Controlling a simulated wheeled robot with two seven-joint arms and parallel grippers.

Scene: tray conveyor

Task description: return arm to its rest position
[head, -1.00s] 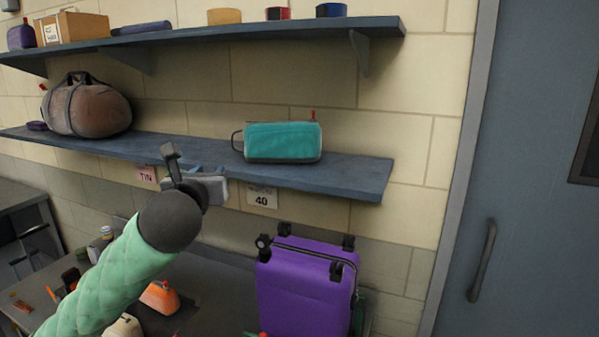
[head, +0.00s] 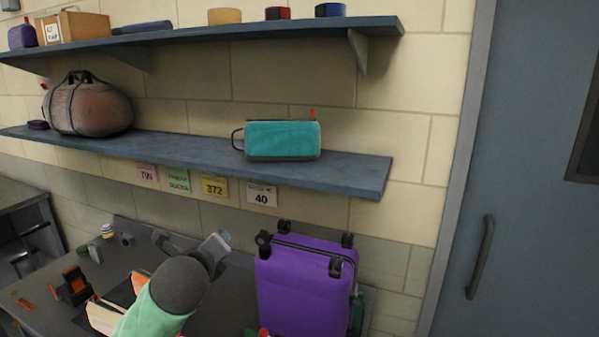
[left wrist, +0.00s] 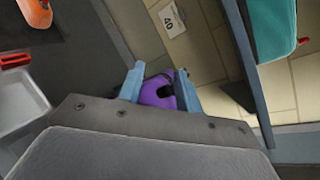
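My left arm comes in from the bottom left of the head view in a green padded sleeve. Its left gripper (head: 190,242) is over the dark counter, left of the purple suitcase (head: 303,285) and below the lower shelf. In the left wrist view the two blue fingers of the left gripper (left wrist: 160,88) stand apart with nothing held between them. The purple suitcase (left wrist: 158,92) shows beyond the gap. My right gripper is in neither view.
The lower shelf (head: 340,170) holds a teal bag (head: 283,140) and a brown duffel bag (head: 88,108). The upper shelf (head: 200,36) holds a box and small items. The counter (head: 45,312) carries several small objects. A blue door (head: 530,200) is at right.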

